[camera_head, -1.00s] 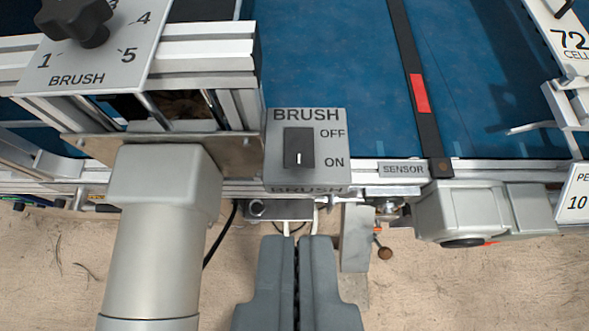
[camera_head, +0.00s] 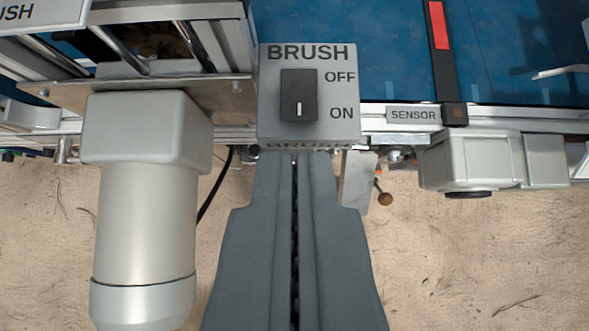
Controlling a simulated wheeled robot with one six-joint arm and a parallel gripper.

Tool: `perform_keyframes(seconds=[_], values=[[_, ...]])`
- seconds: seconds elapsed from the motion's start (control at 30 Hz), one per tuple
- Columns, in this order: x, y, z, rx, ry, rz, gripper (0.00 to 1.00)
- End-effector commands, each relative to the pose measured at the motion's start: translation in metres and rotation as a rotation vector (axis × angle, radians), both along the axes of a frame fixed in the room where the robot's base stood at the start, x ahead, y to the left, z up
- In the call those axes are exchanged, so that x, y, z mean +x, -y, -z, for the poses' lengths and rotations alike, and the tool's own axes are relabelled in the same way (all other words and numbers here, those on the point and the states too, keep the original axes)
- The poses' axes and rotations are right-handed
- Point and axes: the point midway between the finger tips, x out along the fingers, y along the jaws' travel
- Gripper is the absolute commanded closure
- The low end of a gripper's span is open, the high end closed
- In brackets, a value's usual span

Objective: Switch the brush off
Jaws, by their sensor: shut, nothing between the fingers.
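The brush switch is a black rocker (camera_head: 299,95) on a grey box (camera_head: 269,120) labelled BRUSH, with OFF at its upper right and ON at its lower right. A white mark shows on the rocker's lower half, on the ON side. My gripper (camera_head: 295,156) is shut and empty. Its fingertips are just below the box's lower edge in the picture, in line with the rocker. I cannot tell whether the tips touch the box.
A grey motor (camera_head: 147,220) stands left of my gripper. A sensor label (camera_head: 413,115) and a grey sensor housing (camera_head: 470,160) are to the right. A blue belt (camera_head: 390,60) lies behind. The sandy floor (camera_head: 460,260) shows below.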

Motion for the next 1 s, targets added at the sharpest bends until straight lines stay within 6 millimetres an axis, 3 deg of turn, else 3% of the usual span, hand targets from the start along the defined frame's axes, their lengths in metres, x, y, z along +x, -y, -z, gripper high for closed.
perform_keyframes(seconds=[0.43,0.7,1.0], values=[[0.055,0.0,0.057,0.0,-0.003,0.0,1.0],[0.055,0.0,0.088,-0.001,-0.001,0.001,1.0],[0.055,0.0,0.096,0.0,0.002,0.0,1.0]])
